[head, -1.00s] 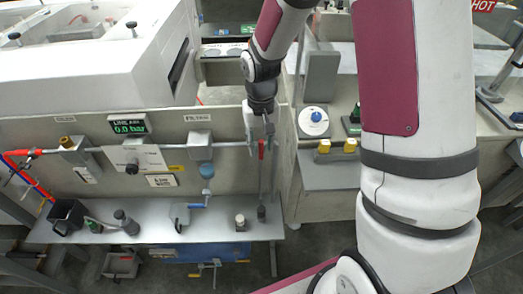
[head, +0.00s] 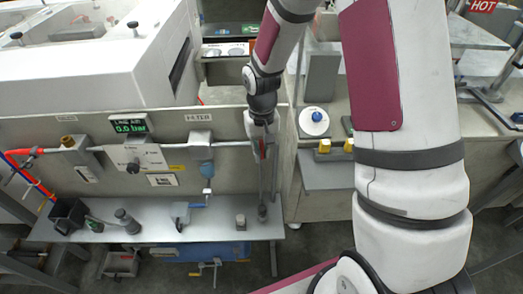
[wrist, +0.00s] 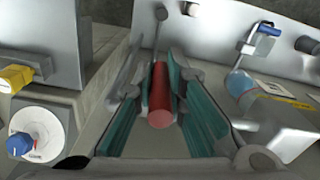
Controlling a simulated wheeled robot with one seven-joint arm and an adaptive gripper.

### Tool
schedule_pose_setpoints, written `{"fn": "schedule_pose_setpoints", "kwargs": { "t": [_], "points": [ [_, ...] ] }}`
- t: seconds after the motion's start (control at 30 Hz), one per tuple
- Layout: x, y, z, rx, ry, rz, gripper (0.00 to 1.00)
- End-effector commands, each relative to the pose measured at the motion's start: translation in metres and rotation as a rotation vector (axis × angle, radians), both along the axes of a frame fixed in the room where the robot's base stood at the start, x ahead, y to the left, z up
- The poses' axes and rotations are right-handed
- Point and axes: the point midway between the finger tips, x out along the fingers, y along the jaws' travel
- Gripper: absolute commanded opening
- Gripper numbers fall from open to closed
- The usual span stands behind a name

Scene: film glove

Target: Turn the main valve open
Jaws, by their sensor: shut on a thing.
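The red valve handle (wrist: 160,100) shows in the wrist view as a red rod lying between the teal pads of my gripper (wrist: 163,82). The pads are shut on it. In the head view my gripper (head: 262,143) is at the right end of the pipe on the grey panel, and a little of the red handle (head: 262,150) shows beside the fingers. The valve body is mostly hidden behind my gripper. The LINE AIR display (head: 129,126) on the panel reads 0.0 bar.
A filter (head: 200,140) with a blue bowl hangs on the pipe left of my gripper. A regulator knob (head: 133,167) is further left. A metal shelf (head: 150,228) holding small parts lies below. A blue dial (head: 316,117) and yellow blocks (head: 325,146) stand to the right.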

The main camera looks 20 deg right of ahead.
Motion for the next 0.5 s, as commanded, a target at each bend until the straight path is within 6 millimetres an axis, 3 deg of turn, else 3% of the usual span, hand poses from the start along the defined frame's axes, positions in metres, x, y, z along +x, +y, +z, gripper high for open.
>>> {"fn": "schedule_pose_setpoints", "kwargs": {
  "t": [0.5],
  "points": [
    [0.0038, 0.0082, -0.0017, -0.141, 0.043, 0.008, 0.0]
  ]
}}
